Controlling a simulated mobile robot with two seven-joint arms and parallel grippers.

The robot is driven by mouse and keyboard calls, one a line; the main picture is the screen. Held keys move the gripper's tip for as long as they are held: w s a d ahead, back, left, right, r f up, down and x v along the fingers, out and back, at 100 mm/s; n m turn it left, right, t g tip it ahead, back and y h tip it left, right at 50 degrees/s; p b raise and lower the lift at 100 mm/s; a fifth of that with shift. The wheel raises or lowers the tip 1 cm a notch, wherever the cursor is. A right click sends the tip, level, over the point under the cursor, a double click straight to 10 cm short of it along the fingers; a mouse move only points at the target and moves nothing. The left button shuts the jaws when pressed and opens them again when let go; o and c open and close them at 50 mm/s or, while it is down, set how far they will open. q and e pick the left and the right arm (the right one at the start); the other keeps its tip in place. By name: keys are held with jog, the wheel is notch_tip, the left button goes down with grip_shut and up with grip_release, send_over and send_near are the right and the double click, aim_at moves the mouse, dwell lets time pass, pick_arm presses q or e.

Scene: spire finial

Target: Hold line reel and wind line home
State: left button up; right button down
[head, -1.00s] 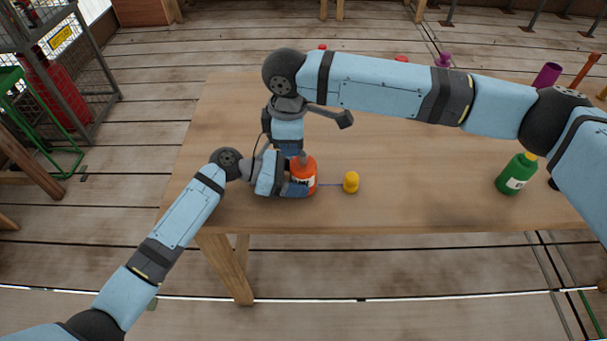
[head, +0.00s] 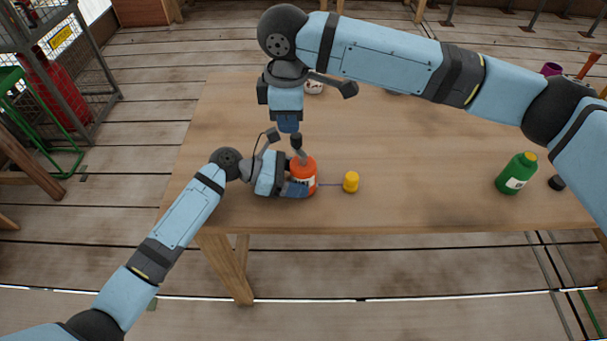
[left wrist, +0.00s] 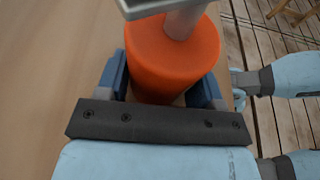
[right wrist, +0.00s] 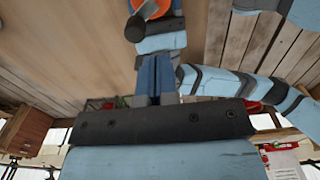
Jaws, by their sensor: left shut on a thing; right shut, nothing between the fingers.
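The orange line reel (head: 304,168) stands on the table with a grey crank and dark knob (head: 297,142) on top. My left gripper (head: 297,187) is shut around the reel's sides; the left wrist view shows the orange reel (left wrist: 165,60) between its blue fingers. A thin blue line runs right from the reel to a yellow weight (head: 351,182) on the table. My right gripper (head: 289,128) is shut and empty, pointing down above the crank. The right wrist view shows its closed fingers (right wrist: 155,78) apart from the knob (right wrist: 136,28).
A green bottle (head: 516,173) stands on the wooden table (head: 430,200) at the right, with a small dark thing (head: 557,183) beside it. A white item (head: 314,87) lies at the back, partly hidden by my right arm.

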aim_at(295, 137)
jog(key=shift+r, duration=0.2)
jog(key=c, duration=1.5)
grip_release()
jog(key=shift+r, duration=0.1)
jog(key=shift+c, duration=0.2)
jog(key=o, duration=0.6)
jog(key=w+r+n, duration=0.1)
jog(key=r+n, duration=0.1)
jog(key=w+d+r+n, duration=0.1)
jog(key=r, duration=0.1)
jog(key=shift+w+r, duration=0.1)
jog(key=shift+w, duration=0.25)
notch_tip(295, 137, down, 12)
jog(key=shift+r, duration=0.2)
jog(key=shift+c, duration=0.3)
jog(key=c, duration=0.9)
